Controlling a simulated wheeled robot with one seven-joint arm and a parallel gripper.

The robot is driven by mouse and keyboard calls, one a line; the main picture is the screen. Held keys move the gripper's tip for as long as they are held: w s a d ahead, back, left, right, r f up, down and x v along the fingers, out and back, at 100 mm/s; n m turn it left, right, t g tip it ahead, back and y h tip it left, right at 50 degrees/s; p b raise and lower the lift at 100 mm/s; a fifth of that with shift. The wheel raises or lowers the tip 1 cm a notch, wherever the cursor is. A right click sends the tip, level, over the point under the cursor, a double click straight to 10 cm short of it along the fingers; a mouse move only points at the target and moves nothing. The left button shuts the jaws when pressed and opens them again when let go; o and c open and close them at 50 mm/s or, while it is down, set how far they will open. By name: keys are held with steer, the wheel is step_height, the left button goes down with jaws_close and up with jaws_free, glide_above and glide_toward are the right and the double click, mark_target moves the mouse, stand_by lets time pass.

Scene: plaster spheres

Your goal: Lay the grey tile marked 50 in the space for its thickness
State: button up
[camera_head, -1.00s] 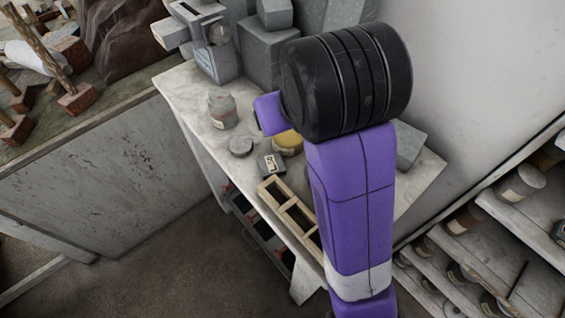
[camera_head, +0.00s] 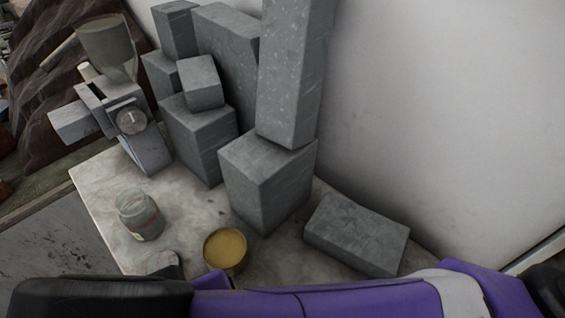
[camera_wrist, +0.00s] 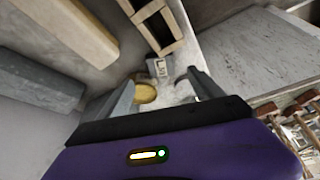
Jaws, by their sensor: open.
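In the wrist view a small grey tile (camera_wrist: 157,67) with dark marks lies on the pale tabletop; its number is too small to read surely. My gripper (camera_wrist: 160,80) is open, its two fingers spread on either side of the tile in the picture, with nothing between them held. The height of the fingers above the tile cannot be told. A wooden frame with compartments (camera_wrist: 180,46) lies just beyond the tile, partly cut off by the picture's top edge.
A tin with a yellow top (camera_head: 225,248) stands close to the tile and my left finger in the wrist view (camera_wrist: 146,93). A glass jar (camera_head: 140,215), a grinder-like device (camera_head: 128,122) and several grey blocks (camera_head: 266,180) crowd the table (camera_head: 105,190). A low block (camera_head: 356,232) lies at right.

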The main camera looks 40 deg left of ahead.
steer(key=shift+m, duration=0.3)
steer(key=x, duration=0.7)
steer(key=shift+f+p, duration=0.3)
steer(key=shift+f, duration=0.15)
steer(key=shift+c, duration=0.2)
steer(key=c, duration=1.4)
jaws_close()
steer(key=shift+r, duration=0.15)
